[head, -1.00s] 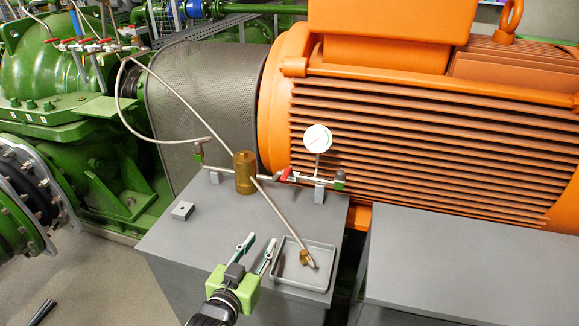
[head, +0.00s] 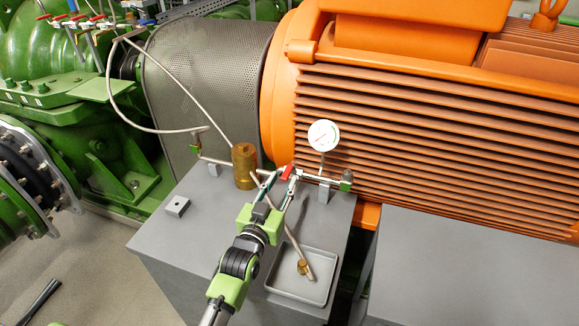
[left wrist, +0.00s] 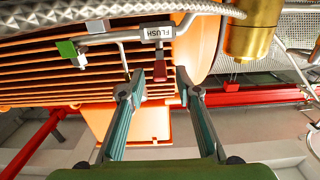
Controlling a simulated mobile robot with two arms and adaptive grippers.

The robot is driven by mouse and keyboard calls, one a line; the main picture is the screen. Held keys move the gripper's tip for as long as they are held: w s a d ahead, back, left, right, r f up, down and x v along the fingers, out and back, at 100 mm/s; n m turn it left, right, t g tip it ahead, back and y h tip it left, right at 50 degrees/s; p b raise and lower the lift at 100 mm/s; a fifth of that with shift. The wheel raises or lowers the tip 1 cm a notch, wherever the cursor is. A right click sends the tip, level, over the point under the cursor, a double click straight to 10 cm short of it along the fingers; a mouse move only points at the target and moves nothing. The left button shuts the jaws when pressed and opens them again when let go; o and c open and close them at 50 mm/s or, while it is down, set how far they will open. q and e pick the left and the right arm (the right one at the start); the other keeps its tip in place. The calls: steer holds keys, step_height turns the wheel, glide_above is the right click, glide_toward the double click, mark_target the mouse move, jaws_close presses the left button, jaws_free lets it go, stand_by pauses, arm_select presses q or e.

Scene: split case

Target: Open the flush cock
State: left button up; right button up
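The flush cock has a red lever (head: 287,172) on the thin metal pipe between the brass cylinder and the gauge. In the left wrist view the red lever (left wrist: 160,66) hangs from a fitting whose label reads FLUSH, upside down. My left gripper (head: 277,179) is open, with its two fingers spread near the lever. In the left wrist view the left gripper (left wrist: 160,77) has its fingertips on either side of the lever, with gaps showing. I cannot tell how deep the lever sits between them. My right gripper is not in view.
A brass cylinder (head: 244,166) stands left of the fingers. A round gauge (head: 322,136) rises at the right, near a green-handled valve (head: 346,180). A hose runs down into a grey tray (head: 326,270). The orange motor (head: 420,130) stands behind.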

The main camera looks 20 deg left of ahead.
mark_target(290, 166)
arm_select(q)
steer(key=w, duration=0.5)
steer(key=shift+w+d, duration=0.1)
steer(key=shift+w, duration=0.6)
jaws_close()
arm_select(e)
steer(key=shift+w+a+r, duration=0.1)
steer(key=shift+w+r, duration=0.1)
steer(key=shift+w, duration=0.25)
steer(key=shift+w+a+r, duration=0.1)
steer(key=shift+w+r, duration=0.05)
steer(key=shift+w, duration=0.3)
